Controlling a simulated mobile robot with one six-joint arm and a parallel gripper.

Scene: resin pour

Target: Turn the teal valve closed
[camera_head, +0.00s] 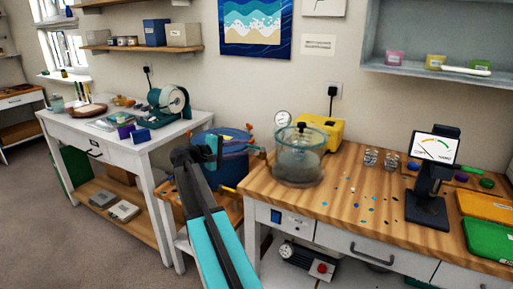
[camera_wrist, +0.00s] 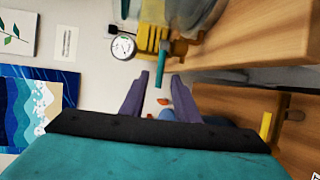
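The teal valve handle (camera_wrist: 160,64) is a short straight bar in the wrist view. It hangs from a yellow-brass fitting beside the clear vacuum chamber (camera_head: 299,160). My gripper (camera_wrist: 160,75) is open, with its two purple fingers apart and nothing held between them. In the wrist view the bar lies in line with the gap between the fingertips; I cannot tell how far off it is. In the head view my gripper (camera_head: 238,146) is left of the chamber, over the blue bin. The handle cannot be made out clearly there.
A round gauge (camera_head: 282,118) and a yellow pump (camera_head: 322,128) stand close to the chamber. The wooden bench (camera_head: 345,215) carries small chips, cups and a dark stand with a dial (camera_head: 428,195). A blue bin (camera_head: 228,172) stands between the benches.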

